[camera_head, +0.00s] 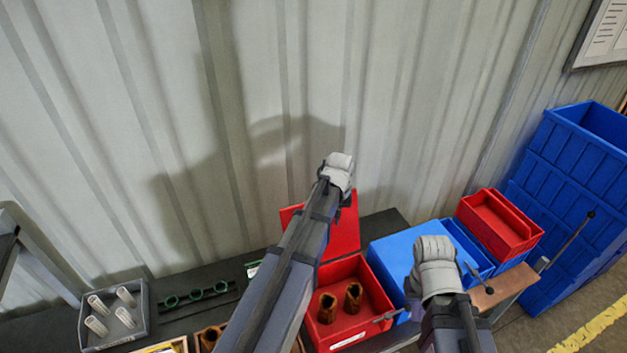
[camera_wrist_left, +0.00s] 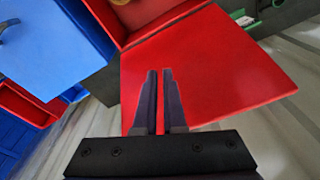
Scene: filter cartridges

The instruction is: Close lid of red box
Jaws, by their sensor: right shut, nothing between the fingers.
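The red box (camera_head: 378,286) stands open on the bench with brown cartridges inside. Its red lid (camera_head: 345,232) stands raised at the back of the box, partly hidden by my left arm. In the left wrist view the lid (camera_wrist_left: 215,70) spreads out beyond the fingers, with the box at the top edge. My left gripper (camera_wrist_left: 160,72) is shut and empty, its fingertips in front of the lid; I cannot tell if they touch. In the head view my left wrist is above the lid.
A blue box (camera_head: 392,252) stands right of the red box, with a smaller red bin (camera_head: 500,222) behind it. A grey tray (camera_head: 143,320) with white cylinders and green rings (camera_head: 197,294) lie left. The metal wall is close behind the bench.

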